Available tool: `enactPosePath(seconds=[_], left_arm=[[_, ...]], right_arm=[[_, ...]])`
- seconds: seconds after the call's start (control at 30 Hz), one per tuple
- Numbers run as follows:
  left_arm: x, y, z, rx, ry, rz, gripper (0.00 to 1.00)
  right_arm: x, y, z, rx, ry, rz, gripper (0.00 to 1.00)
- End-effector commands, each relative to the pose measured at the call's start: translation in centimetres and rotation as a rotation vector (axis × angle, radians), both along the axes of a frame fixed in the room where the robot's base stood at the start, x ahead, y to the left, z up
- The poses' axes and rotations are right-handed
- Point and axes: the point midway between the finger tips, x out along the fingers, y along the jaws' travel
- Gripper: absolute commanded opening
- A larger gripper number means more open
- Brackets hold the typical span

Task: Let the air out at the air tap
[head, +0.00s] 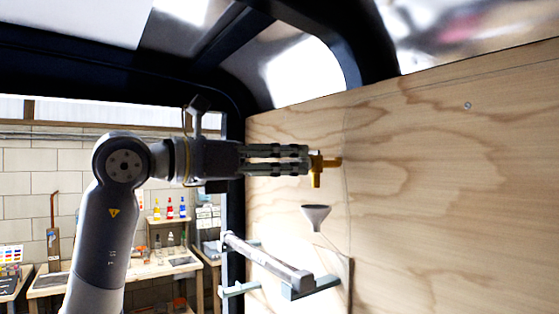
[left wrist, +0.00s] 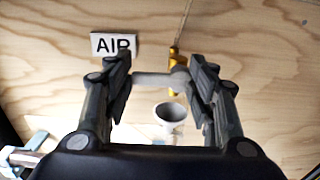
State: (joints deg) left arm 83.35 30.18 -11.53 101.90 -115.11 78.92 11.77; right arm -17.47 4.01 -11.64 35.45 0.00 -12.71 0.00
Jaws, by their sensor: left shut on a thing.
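The brass air tap (head: 317,178) sticks out from the plywood wall, with its spout pointing down. My left gripper (head: 306,160) reaches it from the left, level, with its fingertips at the tap. In the left wrist view, the left gripper (left wrist: 160,82) has a pale grey bar, seemingly the tap's handle (left wrist: 155,79), lying crosswise between its fingers. The brass body (left wrist: 176,60) shows just behind the right finger. The fingers hide part of the handle. A white sign reading "AIR" (left wrist: 113,43) is on the wall left of the tap. My right gripper is out of view.
A grey funnel (head: 316,214) stands on the wall below the tap; it also shows in the left wrist view (left wrist: 170,113). A long bar on brackets (head: 265,262) sits lower left. Dark frame members (head: 350,50) run overhead. The plywood (head: 450,180) to the right is clear.

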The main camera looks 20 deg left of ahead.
Motion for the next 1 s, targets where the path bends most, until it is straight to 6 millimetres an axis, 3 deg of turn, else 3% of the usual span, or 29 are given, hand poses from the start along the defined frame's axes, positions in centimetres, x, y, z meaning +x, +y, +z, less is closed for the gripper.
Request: enactPosePath(seconds=[0.37, 1.0], left_arm=[[0.0, 0.2, -0.6, -0.124, 0.096, 0.002, 0.28], [-0.1, 0.0, -2.0, -0.593, 0.458, 0.002, 0.28]], right_arm=[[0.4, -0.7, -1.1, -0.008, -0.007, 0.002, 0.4], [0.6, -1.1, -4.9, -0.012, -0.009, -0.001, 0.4]])
